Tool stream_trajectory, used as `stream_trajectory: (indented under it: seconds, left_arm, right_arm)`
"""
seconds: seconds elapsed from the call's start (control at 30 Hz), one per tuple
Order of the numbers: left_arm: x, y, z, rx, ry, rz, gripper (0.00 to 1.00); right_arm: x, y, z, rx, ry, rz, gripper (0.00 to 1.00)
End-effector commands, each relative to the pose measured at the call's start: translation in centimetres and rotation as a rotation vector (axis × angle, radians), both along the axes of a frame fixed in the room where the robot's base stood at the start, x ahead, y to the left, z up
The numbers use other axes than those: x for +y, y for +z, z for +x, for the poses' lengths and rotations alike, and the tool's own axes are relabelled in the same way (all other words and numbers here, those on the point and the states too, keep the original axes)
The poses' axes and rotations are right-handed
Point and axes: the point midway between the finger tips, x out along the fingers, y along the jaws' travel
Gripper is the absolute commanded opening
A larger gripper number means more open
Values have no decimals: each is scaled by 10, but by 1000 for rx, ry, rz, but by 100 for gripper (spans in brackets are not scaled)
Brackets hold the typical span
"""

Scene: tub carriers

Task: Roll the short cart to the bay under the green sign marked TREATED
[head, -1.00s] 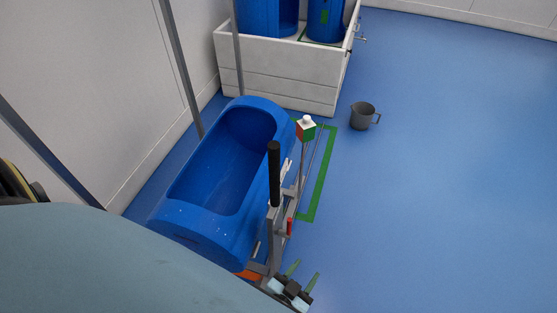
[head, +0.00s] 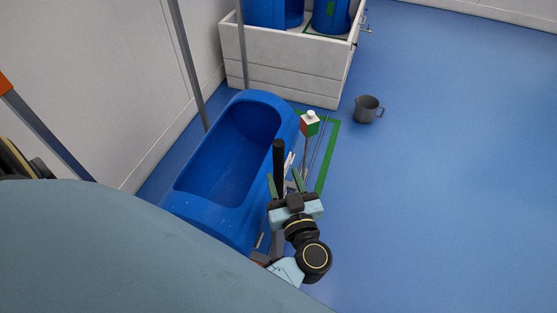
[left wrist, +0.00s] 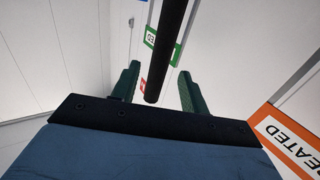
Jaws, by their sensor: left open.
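A cart with a long blue tub (head: 178,203) stands on the floor left of centre in the head view. An upright black handle (head: 279,153) rises at its near right side. My left gripper (head: 284,177) is open, with its green fingers on either side of the handle. In the left wrist view the black handle (left wrist: 168,40) stands between the open fingers of my gripper (left wrist: 159,69); I cannot tell if they touch. A green sign (left wrist: 160,48), partly covered by the handle, ends in "ED". An orange sign (left wrist: 290,140) shows "REATED", its start cut off. My right gripper is out of view.
A white-walled container (head: 290,70) with blue drums (head: 330,15) stands beyond the cart. A dark mug (head: 367,109) is on the floor beside it. A green floor line (head: 328,155) runs right of the cart. The blue floor at right is clear.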

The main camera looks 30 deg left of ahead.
Motion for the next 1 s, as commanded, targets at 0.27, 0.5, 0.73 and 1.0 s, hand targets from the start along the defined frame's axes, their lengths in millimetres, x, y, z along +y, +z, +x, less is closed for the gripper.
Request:
stream_trajectory:
  seconds: [0.27,0.5,0.73,1.0]
  left_arm:
    - [33,0,31,-1,-2,4,45]
    - [40,0,37,1,-1,1,45]
    - [40,0,37,1,-1,1,41]
    - [40,0,37,1,-1,1,5]
  right_arm:
    - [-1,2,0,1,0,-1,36]
    - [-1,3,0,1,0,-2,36]
    - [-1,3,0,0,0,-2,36]
    - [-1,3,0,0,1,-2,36]
